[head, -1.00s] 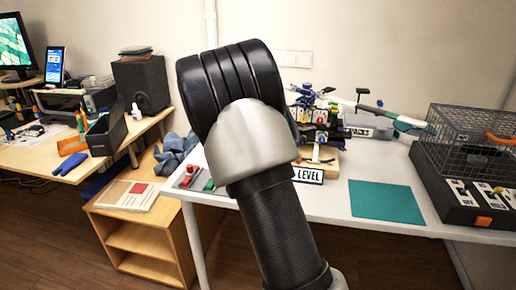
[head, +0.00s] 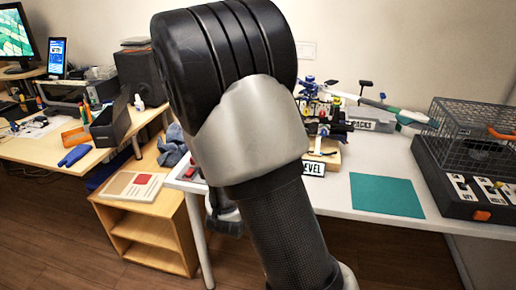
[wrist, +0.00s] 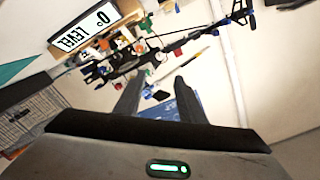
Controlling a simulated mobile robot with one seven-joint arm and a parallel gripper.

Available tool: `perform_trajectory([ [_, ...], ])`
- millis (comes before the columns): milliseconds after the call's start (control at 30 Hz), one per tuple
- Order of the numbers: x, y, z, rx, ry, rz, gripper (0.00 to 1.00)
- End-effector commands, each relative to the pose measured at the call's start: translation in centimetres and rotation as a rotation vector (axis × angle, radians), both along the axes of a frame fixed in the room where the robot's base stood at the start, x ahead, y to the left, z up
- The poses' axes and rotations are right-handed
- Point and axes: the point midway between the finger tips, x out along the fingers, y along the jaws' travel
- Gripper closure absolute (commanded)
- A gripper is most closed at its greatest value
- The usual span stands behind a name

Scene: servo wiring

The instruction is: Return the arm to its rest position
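My arm fills the middle of the head view, its large black and silver joint close to the camera. A grey and dark part of my arm shows below it, left of the white table's front edge; my fingers cannot be made out there. In the wrist view my gripper (wrist: 158,104) has two dark fingers standing apart, with nothing seen between them but the background. The helicopter-like model (wrist: 160,55) and the "0° LEVEL" sign (wrist: 85,30) lie beyond the fingers. The sign (head: 314,169) is partly covered by my arm in the head view.
The white table (head: 350,212) holds a teal mat (head: 385,195), a wire cage (head: 470,135) on a black switch box (head: 480,195), and the model (head: 325,115). At left are a wooden desk (head: 40,150) and a shelf unit (head: 150,235). Floor shows between them.

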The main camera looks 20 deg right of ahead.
Motion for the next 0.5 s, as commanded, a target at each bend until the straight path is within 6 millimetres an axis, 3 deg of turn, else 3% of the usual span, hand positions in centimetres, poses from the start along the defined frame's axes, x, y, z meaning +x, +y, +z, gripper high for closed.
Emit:
perform_trajectory([
  [333,0.5,0.6,0.1,0.052,0.045,0.037,0.64],
  [500,0.8,4.2,1.2,0.181,0.224,0.224,0.64],
])
